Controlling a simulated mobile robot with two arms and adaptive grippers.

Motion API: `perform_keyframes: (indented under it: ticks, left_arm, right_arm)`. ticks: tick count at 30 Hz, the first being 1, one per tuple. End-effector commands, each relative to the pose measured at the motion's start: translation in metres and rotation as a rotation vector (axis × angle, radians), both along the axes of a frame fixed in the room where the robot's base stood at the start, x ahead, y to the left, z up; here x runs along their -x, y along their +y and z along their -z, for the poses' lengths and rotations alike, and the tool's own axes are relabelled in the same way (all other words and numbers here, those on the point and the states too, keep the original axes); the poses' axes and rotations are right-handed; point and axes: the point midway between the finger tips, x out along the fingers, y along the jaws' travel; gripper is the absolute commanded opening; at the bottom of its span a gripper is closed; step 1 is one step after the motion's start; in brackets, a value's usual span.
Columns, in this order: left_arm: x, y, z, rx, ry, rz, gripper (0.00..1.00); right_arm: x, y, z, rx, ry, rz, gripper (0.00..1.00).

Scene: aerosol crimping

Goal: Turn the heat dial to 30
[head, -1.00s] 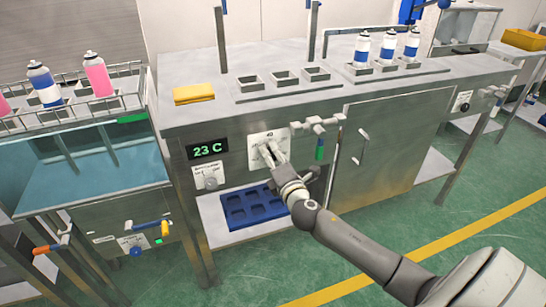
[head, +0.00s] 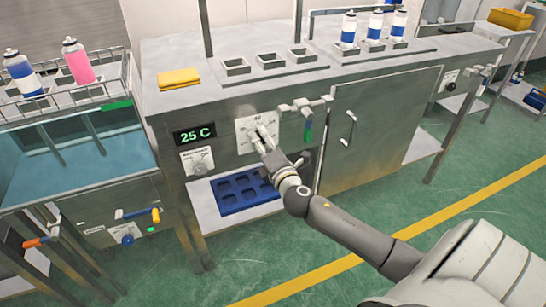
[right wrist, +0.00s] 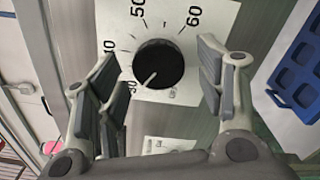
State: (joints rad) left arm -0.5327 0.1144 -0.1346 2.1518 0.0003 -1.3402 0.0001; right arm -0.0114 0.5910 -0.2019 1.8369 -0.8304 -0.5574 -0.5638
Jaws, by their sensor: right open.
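The heat dial (right wrist: 159,64) is a round black knob on a white scale plate, seen in the right wrist view. Its white pointer line aims down and left, near a mark that looks like 30, partly covered by a finger. The plate (head: 243,136) shows in the head view, where the gripper hides most of the knob. The green display (head: 194,134) reads 25 C. My right gripper (right wrist: 158,56) is open, its fingers on either side of the dial with gaps; it also shows in the head view (head: 262,133). My left gripper is not in view.
A blue tray (head: 246,192) lies on the shelf underneath. Spray cans (head: 375,25) and a yellow cloth (head: 178,78) are on the bench top.

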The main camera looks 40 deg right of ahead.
Motion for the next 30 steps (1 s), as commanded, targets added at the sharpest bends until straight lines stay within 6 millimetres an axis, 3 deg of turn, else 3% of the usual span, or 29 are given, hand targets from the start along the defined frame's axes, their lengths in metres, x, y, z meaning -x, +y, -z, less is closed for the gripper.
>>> perform_keyframes:
  ticks: [16,22,30]
  left_arm:
    - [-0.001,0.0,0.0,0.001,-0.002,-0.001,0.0]
    - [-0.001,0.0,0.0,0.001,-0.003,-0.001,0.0]
    - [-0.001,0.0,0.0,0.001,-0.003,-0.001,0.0]
  right_arm:
    - [0.085,0.02,0.001,-0.001,0.004,0.001,0.63]
    - [0.1,0.024,0.0,0.0,0.001,0.001,0.63]
    - [0.103,0.024,0.0,0.001,0.0,0.002,0.63]
